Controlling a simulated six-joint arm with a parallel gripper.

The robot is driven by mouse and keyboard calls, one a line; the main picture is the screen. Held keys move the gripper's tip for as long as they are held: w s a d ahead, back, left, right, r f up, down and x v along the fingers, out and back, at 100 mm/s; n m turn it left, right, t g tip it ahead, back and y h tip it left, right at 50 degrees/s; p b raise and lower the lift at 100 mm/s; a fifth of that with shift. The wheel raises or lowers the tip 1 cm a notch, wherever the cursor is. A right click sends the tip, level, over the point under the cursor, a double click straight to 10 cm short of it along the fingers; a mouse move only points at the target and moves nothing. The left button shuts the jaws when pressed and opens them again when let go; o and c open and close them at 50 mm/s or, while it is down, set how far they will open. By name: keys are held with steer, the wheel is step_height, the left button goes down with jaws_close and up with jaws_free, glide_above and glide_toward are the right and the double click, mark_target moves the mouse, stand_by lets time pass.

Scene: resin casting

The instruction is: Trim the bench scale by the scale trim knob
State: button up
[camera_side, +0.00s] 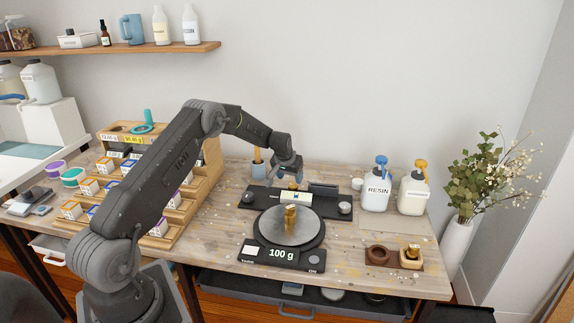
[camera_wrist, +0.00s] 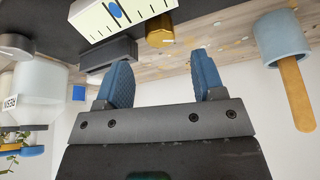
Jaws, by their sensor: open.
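The bench scale (camera_side: 281,253) stands at the front of the bench and its display reads 100 g. A brass weight (camera_side: 290,220) stands on its round pan. Behind it is a dark base with a white tick-marked panel bearing a blue mark (camera_side: 296,198); the panel shows tilted in the wrist view (camera_wrist: 118,15). A small brass knob, seemingly the scale trim knob (camera_wrist: 160,34), sits beside the panel; it is partly visible in the side view (camera_side: 294,186). My gripper (camera_side: 289,171) is open and empty above the knob. In the wrist view the knob lies beyond and between the fingertips (camera_wrist: 163,72), apart from them.
A blue-grey cup with a wooden stick (camera_wrist: 282,38) stands close to my gripper. A resin bottle (camera_side: 375,195) and a second bottle with an orange pump (camera_side: 413,193) stand at right. A wooden block (camera_side: 381,256) holds another brass piece. A tiered rack (camera_side: 205,175) stands at left.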

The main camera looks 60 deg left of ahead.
steer(key=v, duration=0.7)
steer(key=shift+r, duration=0.15)
steer(key=shift+d, duration=0.1)
steer(key=s+d+r+m+t, duration=0.1)
steer(key=s+d+r+m, duration=0.1)
steer(key=s+d+r, duration=0.6)
steer(key=s+d+r+m, duration=0.1)
steer(key=s+d+r, duration=0.3)
steer(key=d+r, duration=0.8)
steer(key=s+d+m+h, duration=0.1)
steer(key=s+d, duration=0.4)
steer(key=s, duration=0.6)
steer(key=s+d+m+h, duration=0.1)
steer(key=s+d+m, duration=0.1)
steer(key=s+d, duration=0.4)
steer(key=s, duration=0.5)
steer(key=shift+d+t, duration=0.25)
steer(key=shift+t, duration=0.05)
